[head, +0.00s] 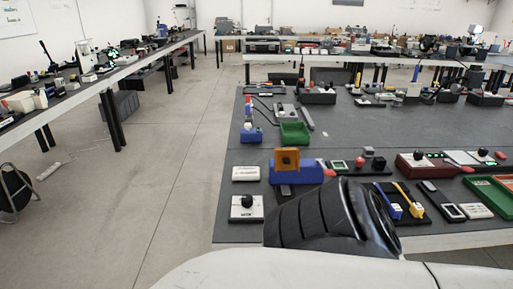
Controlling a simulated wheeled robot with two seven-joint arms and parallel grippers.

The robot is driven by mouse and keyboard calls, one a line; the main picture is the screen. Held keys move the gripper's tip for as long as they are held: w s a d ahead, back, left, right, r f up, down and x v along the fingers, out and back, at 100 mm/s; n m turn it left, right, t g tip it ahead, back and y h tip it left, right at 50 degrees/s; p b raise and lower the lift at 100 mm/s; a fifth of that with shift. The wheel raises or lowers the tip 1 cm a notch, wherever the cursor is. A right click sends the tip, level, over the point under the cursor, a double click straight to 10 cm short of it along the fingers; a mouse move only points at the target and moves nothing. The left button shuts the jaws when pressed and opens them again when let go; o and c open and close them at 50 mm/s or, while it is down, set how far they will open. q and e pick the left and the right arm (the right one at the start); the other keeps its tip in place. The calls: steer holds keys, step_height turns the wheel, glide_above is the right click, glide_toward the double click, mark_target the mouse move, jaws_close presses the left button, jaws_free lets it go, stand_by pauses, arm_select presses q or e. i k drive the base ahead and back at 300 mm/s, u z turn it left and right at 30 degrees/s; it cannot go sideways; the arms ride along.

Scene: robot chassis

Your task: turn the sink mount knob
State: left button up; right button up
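A white square plate with a black round knob (247,202) lies at the near left corner of the dark table (228,222). Its label is too small to read, so I cannot tell for sure that it is the sink mount knob. Other devices with black knobs stand farther back, one of them a grey one (283,113). Neither of my grippers shows in the head view. A black ribbed part and a white part of my own body fill the bottom and hide some of the table's near edge.
A blue block with an orange square piece (287,160) stands right of the white knob plate. A white box (246,173) lies behind the plate. A green tray (295,133), a red device (425,165) and several small devices crowd the table. Open floor (165,170) lies left.

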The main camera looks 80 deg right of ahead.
mark_target(360, 161)
steer(key=i, duration=0.05)
steer(key=z, duration=1.5)
